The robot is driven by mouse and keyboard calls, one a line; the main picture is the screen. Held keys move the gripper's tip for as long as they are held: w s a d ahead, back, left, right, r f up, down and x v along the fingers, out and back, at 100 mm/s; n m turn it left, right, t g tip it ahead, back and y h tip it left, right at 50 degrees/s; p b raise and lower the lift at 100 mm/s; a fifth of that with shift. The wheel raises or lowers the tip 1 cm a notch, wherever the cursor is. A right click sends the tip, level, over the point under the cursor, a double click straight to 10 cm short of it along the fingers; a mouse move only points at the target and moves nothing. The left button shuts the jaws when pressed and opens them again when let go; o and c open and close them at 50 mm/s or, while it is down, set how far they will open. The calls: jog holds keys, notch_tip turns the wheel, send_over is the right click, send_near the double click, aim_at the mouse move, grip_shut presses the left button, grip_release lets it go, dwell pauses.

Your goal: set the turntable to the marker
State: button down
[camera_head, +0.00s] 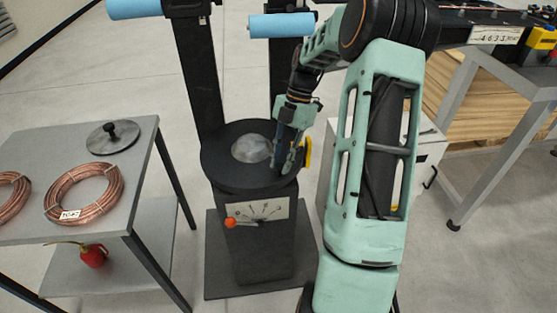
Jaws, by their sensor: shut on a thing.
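The black round turntable (218,160) sits on top of a dark pedestal, with a pale, shiny dome at its middle. My gripper (284,168) points down at the right part of the turntable, its fingers shut on a part there that they mostly hide. A small yellow piece (307,152) shows just right of the fingers at the rim; I cannot tell whether it is the marker. On the pedestal's front is a pale scale plate (262,211) with dark marks, and an orange-red knob (230,223) at its left end.
A grey table (150,150) on the left holds copper coils (85,193) and a round lid with a knob (113,137). A red object (93,255) lies on its lower shelf. Blue rollers (282,25) stand behind the turntable. A white cabinet (428,150) is close on the right.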

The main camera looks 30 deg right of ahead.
jog(key=shift+d, duration=0.1)
jog(key=c, duration=1.7)
grip_release()
jog(key=shift+c, duration=0.2)
jog(key=v, duration=1.2)
jog(key=shift+w, duration=0.1)
